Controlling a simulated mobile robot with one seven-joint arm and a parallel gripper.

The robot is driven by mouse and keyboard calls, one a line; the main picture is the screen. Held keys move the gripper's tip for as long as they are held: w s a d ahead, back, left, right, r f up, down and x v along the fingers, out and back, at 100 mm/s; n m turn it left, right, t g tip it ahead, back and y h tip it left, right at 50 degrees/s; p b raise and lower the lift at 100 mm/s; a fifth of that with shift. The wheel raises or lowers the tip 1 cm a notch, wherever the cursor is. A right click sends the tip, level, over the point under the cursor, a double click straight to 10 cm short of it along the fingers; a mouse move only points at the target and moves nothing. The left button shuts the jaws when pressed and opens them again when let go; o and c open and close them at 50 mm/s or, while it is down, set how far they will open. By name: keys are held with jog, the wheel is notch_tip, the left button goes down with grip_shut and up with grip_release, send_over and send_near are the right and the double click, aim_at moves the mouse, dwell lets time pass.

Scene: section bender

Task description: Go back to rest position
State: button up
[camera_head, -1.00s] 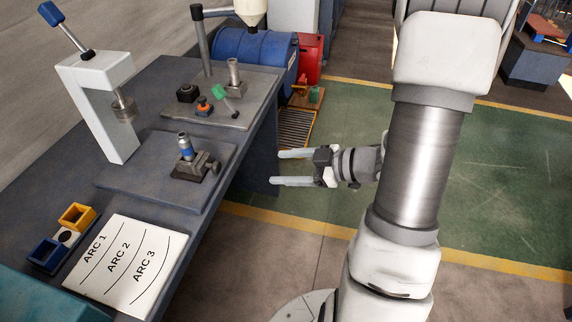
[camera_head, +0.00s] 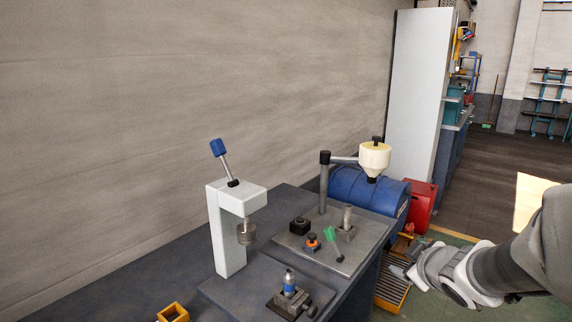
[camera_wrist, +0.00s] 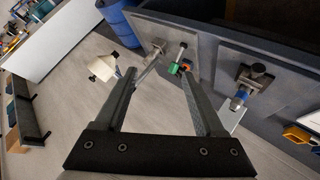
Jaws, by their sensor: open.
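My gripper (camera_wrist: 160,95) shows in the wrist view with its two fingers spread apart and nothing between them. In the head view my gripper (camera_head: 402,272) is at the lower right, right of the bench and beside its edge, its fingers partly hard to make out. The workbench (camera_head: 135,285) carries a white press (camera_head: 228,240) with a blue-tipped lever. A vise with a blue cylinder (camera_head: 289,284) stands in front of it. The fingers touch nothing that I can see.
A slatted yellow-edged rack (camera_head: 390,292) lies near my gripper. A tall white cabinet (camera_head: 418,90) stands farther back. Open floor (camera_head: 500,150) lies right of it.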

jog(key=s+a+r+m+g+h+p, duration=0.1)
jog(key=s+a+r+m+g+h, duration=0.15)
jog(key=s+r+m, duration=0.4)
jog(key=s+a+g+y, duration=0.1)
jog(key=s+a, duration=0.3)
jog(key=s, duration=0.3)
jog(key=s+a+m+g+y, duration=0.1)
jog(key=s+a, duration=0.3)
jog(key=s, duration=0.4)
jog(key=shift+g+y+p, duration=0.3)
jog(key=shift+g+y, duration=0.25)
